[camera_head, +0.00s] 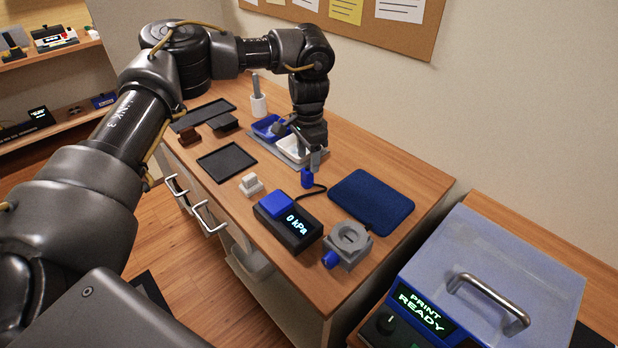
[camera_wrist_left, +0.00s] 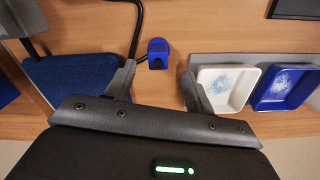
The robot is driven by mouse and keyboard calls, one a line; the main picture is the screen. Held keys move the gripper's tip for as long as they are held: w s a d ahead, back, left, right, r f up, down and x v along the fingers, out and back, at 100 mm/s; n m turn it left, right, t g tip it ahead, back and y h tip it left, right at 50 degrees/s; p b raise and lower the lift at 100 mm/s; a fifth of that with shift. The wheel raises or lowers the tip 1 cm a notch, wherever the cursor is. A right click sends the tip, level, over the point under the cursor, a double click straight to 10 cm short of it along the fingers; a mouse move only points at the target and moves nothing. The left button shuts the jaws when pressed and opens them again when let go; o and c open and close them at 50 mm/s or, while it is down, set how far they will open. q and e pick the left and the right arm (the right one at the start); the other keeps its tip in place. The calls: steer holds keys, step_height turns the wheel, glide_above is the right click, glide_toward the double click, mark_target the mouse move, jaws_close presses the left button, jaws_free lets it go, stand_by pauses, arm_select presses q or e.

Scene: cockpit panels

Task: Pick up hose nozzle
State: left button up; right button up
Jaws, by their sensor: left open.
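The blue hose nozzle (camera_head: 307,178) stands on the wooden bench, beside a dark hose that runs toward the pressure gauge box. In the left wrist view the nozzle (camera_wrist_left: 158,54) lies between and just beyond the two fingertips. My left gripper (camera_head: 314,160) points down close to the nozzle and is open; the wrist view shows the gap between its fingers (camera_wrist_left: 158,76) empty. I cannot tell from these views whether a finger touches the nozzle. My right gripper is not in view.
A dark blue mat (camera_head: 371,200) lies right of the nozzle. A black box reading 0 kPa (camera_head: 290,222) and a grey fixture (camera_head: 348,241) stand nearer. A white block (camera_head: 251,184) is to the left.

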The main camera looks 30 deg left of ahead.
mark_target(307, 169)
arm_select(q)
steer(key=shift+s, duration=0.3)
steer(key=shift+f, duration=0.15)
step_height(307, 169, down, 5)
steer(key=shift+r+p, duration=0.2)
steer(key=shift+p, duration=0.3)
steer(key=shift+f, duration=0.25)
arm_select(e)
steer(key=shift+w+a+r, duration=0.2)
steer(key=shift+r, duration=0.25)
arm_select(q)
steer(key=shift+c, duration=0.3)
steer(key=c, duration=1)
steer(key=shift+c, duration=0.2)
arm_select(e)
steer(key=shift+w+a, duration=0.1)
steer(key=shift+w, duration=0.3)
arm_select(q)
steer(key=shift+r, duration=0.15)
